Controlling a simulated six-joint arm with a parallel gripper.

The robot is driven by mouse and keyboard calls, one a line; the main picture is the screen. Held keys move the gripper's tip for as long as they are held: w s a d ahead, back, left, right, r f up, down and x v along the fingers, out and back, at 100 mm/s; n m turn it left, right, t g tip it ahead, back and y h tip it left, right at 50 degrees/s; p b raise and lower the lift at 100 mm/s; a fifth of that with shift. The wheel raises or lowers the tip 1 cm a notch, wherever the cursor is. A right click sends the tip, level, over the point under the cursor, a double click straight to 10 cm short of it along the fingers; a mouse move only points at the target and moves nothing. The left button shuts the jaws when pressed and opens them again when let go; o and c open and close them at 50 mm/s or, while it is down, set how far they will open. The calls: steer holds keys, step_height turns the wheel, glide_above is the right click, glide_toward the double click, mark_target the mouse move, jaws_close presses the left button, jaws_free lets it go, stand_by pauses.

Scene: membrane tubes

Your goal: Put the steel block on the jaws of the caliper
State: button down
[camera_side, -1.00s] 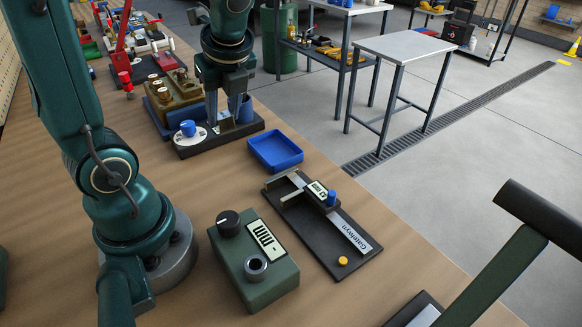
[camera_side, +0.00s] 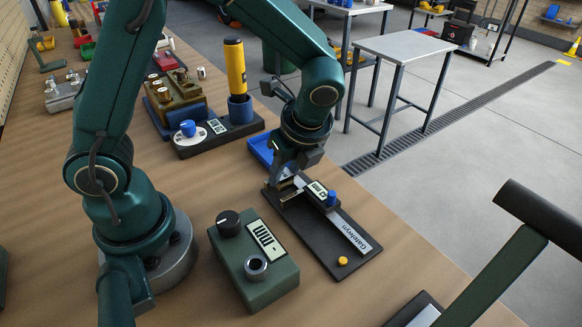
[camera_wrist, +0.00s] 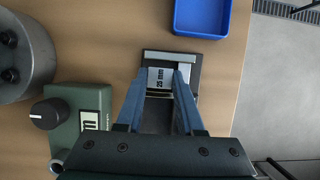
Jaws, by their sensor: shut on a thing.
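My gripper (camera_side: 283,183) is over the jaw end of the caliper (camera_side: 349,234), pointing down. In the wrist view its two fingers (camera_wrist: 159,82) are shut on a small steel block (camera_wrist: 160,74) marked "25 mm". The caliper lies on a dark base plate, with a display and a blue knob on its slider. In the wrist view, part of the caliper (camera_wrist: 170,57) shows just beyond the block. The block is mostly hidden in the side view. I cannot tell whether it touches the jaws.
A blue tray (camera_side: 259,148) lies just behind the caliper. A green box (camera_side: 270,284) with a black knob and display stands to its front left. A yellow cylinder (camera_side: 235,66) stands in a blue cup at the back. The bench edge runs close along the right.

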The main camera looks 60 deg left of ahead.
steer(key=shift+f, duration=1.2)
steer(key=shift+f, duration=0.2)
steer(key=c, duration=0.5)
jaws_free()
steer(key=shift+r, duration=0.1)
